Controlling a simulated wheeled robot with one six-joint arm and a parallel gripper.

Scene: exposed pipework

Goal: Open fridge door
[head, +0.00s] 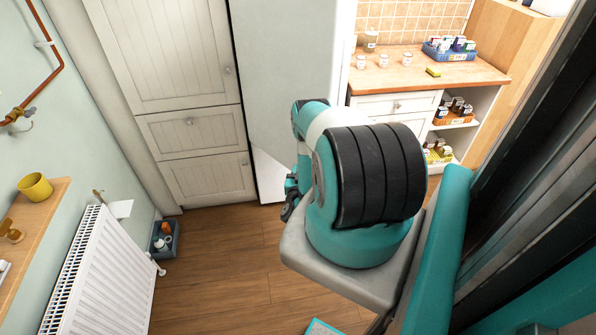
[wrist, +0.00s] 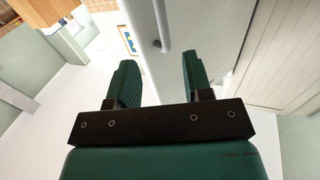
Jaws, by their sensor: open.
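The fridge (head: 285,70) is a tall pale grey block right of the cream cupboard in the head view. My arm hides part of its front, and no handle shows there. In the wrist view the pale fridge door (wrist: 215,30) is ahead of my gripper, with a grey bar handle (wrist: 163,25) on it. My gripper (wrist: 158,62) is open, its two green fingers apart with nothing between them. The handle lies beyond the fingertips, roughly in line with the gap, and looks apart from them. My gripper is mostly hidden behind my arm in the head view.
A cream cupboard (head: 190,120) stands left of the fridge. A wooden counter (head: 425,72) with jars and a blue crate (head: 449,50) is at right. A white radiator (head: 98,270) and blue bin (head: 163,240) are at left. Wooden floor (head: 215,265) is clear between.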

